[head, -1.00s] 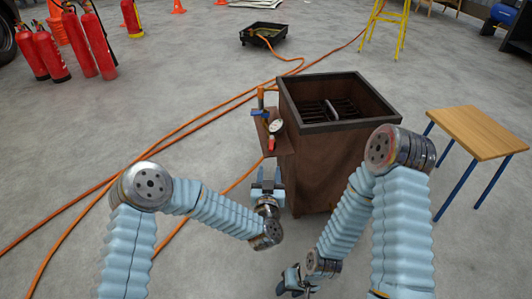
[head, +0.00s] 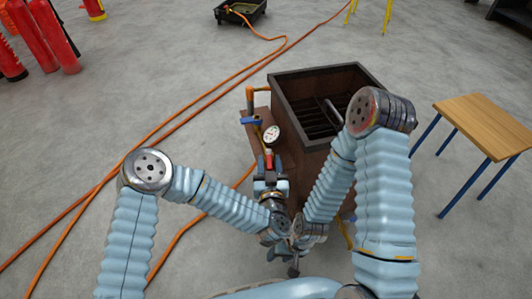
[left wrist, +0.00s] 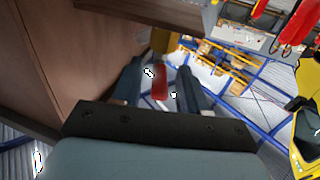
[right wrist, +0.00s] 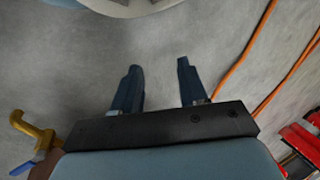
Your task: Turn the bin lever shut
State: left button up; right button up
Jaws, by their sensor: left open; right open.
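The brown bin (head: 310,160) stands ahead of me. On the shelf at its left side are a white round gauge (head: 271,135) and a red lever (head: 268,159) just below it. My left gripper (head: 270,176) is open right at the red lever. In the left wrist view the red lever (left wrist: 160,82) lies between the two open fingers (left wrist: 158,88), apparently not clamped; contact is unclear. A blue handle (head: 251,121) sits on a brass pipe at the shelf's back. My right gripper (right wrist: 160,88) is open and empty over bare floor, low in front of the bin.
A wooden table (head: 482,125) with blue legs stands to the right. Orange hoses (head: 170,140) cross the floor at the left. Red extinguishers (head: 45,35) stand at the far left and a black tray (head: 240,12) at the back. The floor left of the bin is otherwise clear.

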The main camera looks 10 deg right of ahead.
pick_arm(q)
jog(key=shift+w, duration=0.1)
jog(key=shift+c, duration=0.3)
grip_shut()
